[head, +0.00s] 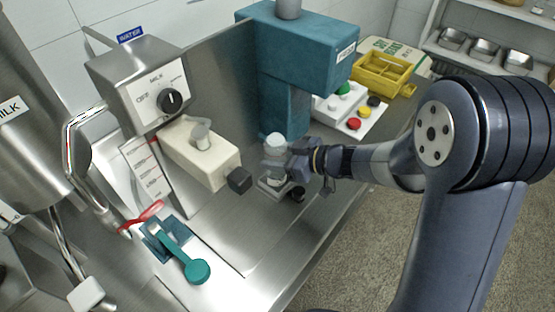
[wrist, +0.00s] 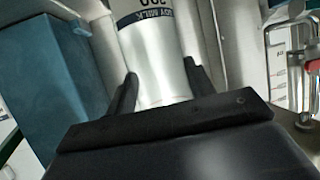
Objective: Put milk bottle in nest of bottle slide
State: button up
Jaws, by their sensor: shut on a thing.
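The milk bottle (head: 275,141) is pale with a whitish top and stands upright beside the teal machine column. In the wrist view the bottle (wrist: 153,50) is a whitish cylinder with a dark printed milk label, between the two black fingers. My gripper (head: 284,160) is shut on the bottle, coming from the right; it also shows in the wrist view (wrist: 160,88). A small pale metal piece with a black knob, apparently the bottle slide (head: 266,187), lies just below the bottle. The nest is hidden, and I cannot tell whether the bottle's base touches it.
A teal machine (head: 300,45) overhangs close behind the bottle. A cream block (head: 203,155) with a black end is to the left. A button panel (head: 350,112) and a yellow crate (head: 383,75) stand behind my gripper.

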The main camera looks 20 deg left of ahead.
jog(key=shift+f, duration=0.5)
jog(key=shift+f, duration=0.1)
jog(key=o, duration=1)
jog(key=shift+c, duration=0.2)
jog(key=shift+d+r, duration=0.1)
jog(key=shift+r, duration=0.1)
jog(key=v, duration=1.2)
jog(key=shift+f, duration=0.1)
